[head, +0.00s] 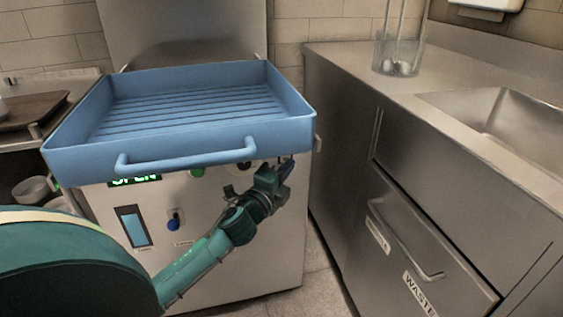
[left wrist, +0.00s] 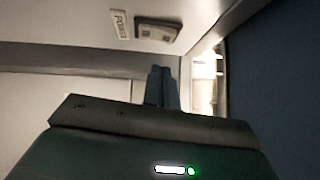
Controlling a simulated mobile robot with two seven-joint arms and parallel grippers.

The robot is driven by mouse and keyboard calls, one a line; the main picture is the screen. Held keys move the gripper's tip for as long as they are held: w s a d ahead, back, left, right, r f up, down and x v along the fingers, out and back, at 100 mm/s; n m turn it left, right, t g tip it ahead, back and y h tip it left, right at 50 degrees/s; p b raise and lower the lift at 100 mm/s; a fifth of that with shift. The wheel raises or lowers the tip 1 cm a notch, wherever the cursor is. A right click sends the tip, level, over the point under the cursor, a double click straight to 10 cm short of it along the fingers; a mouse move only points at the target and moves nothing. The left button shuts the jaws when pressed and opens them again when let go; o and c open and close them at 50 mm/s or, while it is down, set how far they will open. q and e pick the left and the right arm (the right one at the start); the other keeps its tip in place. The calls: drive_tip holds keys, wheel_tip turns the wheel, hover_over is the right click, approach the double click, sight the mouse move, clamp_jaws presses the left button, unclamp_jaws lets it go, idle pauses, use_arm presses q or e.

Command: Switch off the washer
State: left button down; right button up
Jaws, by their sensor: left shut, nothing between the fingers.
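The washer (head: 265,255) is a pale metal box with a front panel below a blue tray. In the left wrist view its power switch (left wrist: 157,30), a dark-framed rocker, sits beside a "POWER" label (left wrist: 120,23). In the head view the switch is not clearly visible. My left gripper (head: 285,168) is at the upper right of the front panel, just under the tray. Its fingers (left wrist: 161,88) are shut with nothing between them, and their tips appear below the switch in the left wrist picture, apart from it in the image. My right gripper is not in view.
The blue tray (head: 185,158) with a front handle overhangs the panel above my gripper. A lit "OPEN" display (head: 134,181), a green button (head: 197,171) and a blue knob (head: 175,220) are on the panel. A steel counter with drawers (head: 400,235) stands to the right.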

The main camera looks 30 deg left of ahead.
sight(281, 160)
use_arm(q)
drive_tip(key=shift+w+a+r, duration=0.1)
drive_tip(key=shift+w+a, duration=0.4)
drive_tip(key=shift+a, duration=0.2)
drive_tip(key=shift+w+a+r, duration=0.1)
drive_tip(key=shift+w+a, duration=0.35)
drive_tip(key=shift+a, duration=0.2)
